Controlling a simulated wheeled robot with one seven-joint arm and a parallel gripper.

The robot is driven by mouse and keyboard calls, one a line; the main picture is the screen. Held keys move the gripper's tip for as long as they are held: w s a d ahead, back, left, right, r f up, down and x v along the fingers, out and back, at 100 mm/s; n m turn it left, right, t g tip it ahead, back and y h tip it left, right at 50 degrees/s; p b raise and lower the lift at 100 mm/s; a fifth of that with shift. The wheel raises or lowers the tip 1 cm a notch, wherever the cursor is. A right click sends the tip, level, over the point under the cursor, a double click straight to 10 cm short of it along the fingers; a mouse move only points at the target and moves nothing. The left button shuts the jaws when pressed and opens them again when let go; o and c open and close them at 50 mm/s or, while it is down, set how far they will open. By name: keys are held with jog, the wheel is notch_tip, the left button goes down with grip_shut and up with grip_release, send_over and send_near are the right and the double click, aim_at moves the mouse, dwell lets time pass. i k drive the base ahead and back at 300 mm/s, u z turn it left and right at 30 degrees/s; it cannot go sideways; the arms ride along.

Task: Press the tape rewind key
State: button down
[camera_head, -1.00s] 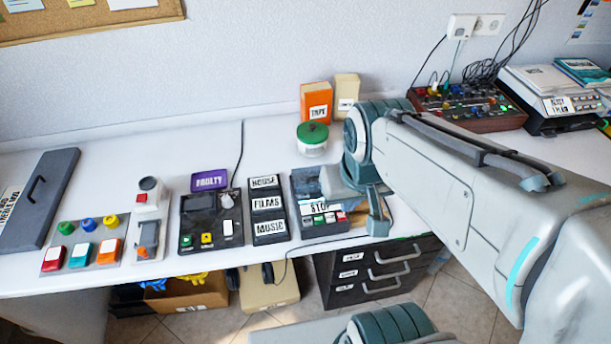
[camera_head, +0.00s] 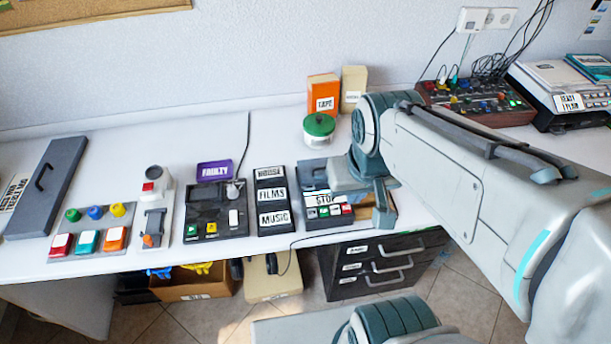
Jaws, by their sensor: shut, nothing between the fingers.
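The tape player (camera_head: 318,225) is a dark grey-blue box near the front edge of the white desk. It has a STOP label (camera_head: 321,198) and a row of small keys (camera_head: 334,210) in green and red. My gripper (camera_head: 346,177) is shut and empty over the right and rear part of the player. It and my wrist hide that part. The fingertips are not clear, and I cannot tell whether they touch the player.
To the left stand black boxes labelled FILMS and MUSIC (camera_head: 272,205), a black device (camera_head: 213,212) with a purple FAULTY tray (camera_head: 214,170), and a panel of coloured buttons (camera_head: 92,232). Behind is a green-lidded pot (camera_head: 319,127). Drawers (camera_head: 385,264) are below.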

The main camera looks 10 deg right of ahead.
aim_at(312, 212)
jog(key=z, duration=3.1)
jog(key=k, duration=1.15)
jog(key=u, duration=1.9)
